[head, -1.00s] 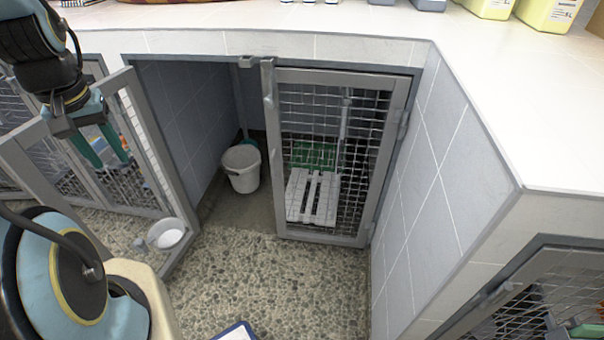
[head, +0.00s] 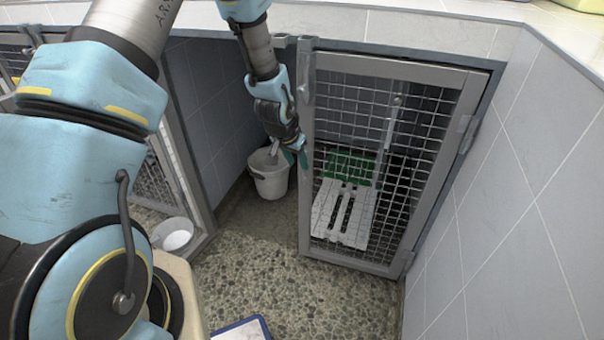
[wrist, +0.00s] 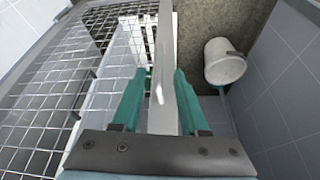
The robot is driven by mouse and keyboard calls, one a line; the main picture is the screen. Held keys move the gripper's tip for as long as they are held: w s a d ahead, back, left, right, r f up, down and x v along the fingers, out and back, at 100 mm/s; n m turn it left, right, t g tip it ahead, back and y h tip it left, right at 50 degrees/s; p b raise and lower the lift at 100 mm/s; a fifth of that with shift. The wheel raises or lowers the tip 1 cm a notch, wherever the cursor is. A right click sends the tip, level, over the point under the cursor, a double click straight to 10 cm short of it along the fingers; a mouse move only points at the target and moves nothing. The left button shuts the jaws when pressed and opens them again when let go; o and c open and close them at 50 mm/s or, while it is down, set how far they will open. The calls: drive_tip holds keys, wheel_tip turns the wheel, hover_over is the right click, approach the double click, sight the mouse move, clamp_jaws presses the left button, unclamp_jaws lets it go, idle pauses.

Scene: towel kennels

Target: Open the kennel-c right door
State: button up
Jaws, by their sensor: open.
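The kennel's right door (head: 308,190) is a grey metal frame with wire mesh, hinged on its right side and looking shut or nearly so. A latch bar (head: 305,88) runs along the upper part of its free left edge. My gripper (head: 295,157) is beside that free edge in the head view. In the wrist view my gripper (wrist: 160,88) is open, with one teal finger on each side of the door's edge bar (wrist: 164,60). I cannot tell whether either finger touches it.
The left door (head: 180,150) stands swung outward. A white bucket (head: 268,178) is inside the open left half, and it also shows in the wrist view (wrist: 224,62). A tiled wall (head: 520,190) borders the right side.

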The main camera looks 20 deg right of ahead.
sight(301, 171)
drive_tip(key=x, duration=0.7)
drive_tip(key=shift+a+f, duration=0.1)
drive_tip(key=shift+f, duration=0.05)
drive_tip(key=shift+c, duration=0.3)
clamp_jaws()
idle(0.9)
